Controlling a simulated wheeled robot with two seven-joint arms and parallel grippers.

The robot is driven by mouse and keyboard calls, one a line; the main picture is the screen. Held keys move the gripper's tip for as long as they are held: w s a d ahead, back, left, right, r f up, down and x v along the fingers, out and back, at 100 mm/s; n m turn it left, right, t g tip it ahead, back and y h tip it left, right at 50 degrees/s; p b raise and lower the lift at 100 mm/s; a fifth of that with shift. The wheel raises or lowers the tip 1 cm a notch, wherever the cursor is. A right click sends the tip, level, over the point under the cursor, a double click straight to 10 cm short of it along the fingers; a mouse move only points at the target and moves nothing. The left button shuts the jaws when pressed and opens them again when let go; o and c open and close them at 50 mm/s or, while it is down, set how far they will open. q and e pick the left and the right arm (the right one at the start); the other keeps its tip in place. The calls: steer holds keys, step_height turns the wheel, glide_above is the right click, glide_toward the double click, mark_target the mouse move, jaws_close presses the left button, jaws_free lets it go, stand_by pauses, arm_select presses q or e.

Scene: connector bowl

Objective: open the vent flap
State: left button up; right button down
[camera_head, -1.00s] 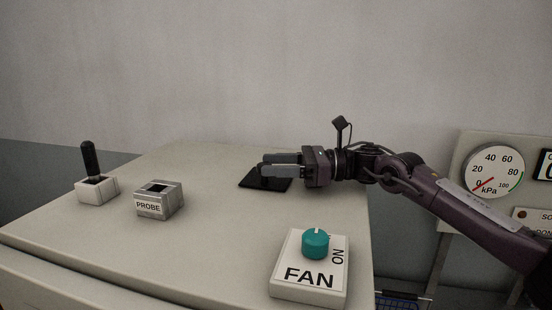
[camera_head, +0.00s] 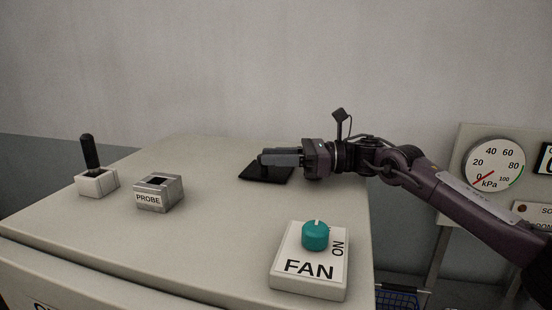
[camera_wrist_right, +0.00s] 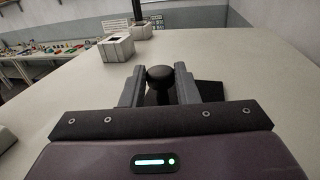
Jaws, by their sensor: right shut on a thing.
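The vent flap (camera_head: 252,177) is a flat black plate lying on the cabinet top; its dark surface also shows in the right wrist view (camera_wrist_right: 208,93). A black round knob (camera_wrist_right: 160,73) stands up at the plate. My right gripper (camera_head: 265,160) reaches in from the right, low over the plate. In the right wrist view its two grey fingers (camera_wrist_right: 157,80) are on either side of the knob and shut on it. The fingers hide part of the plate, so I cannot see its hinge. My left gripper is not in view.
A FAN box with a teal dial (camera_head: 315,236) sits at the front right of the cabinet top (camera_head: 215,245). A PROBE socket block (camera_head: 158,193) and a black-handled switch (camera_head: 89,155) stand on the left. A kPa gauge (camera_head: 495,165) is at the right. The wall rises behind.

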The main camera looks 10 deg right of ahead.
steer(key=shift+w+d+r+m+y+b, duration=0.15)
steer(key=shift+w+r+m+y+b, duration=0.2)
steer(key=shift+m+b, duration=0.35)
steer(key=shift+w+d+r+m, duration=0.15)
steer(key=shift+w+r+m, duration=0.25)
steer(key=shift+m, duration=0.5)
steer(key=shift+w+d+r+m+t+y, duration=0.25)
steer(key=shift+w+r+m, duration=0.25)
steer(key=shift+m, duration=0.45)
steer(key=shift+w+d+r+m+t+y, duration=0.2)
steer(key=shift+w+r+m, duration=0.2)
steer(key=shift+m, duration=0.55)
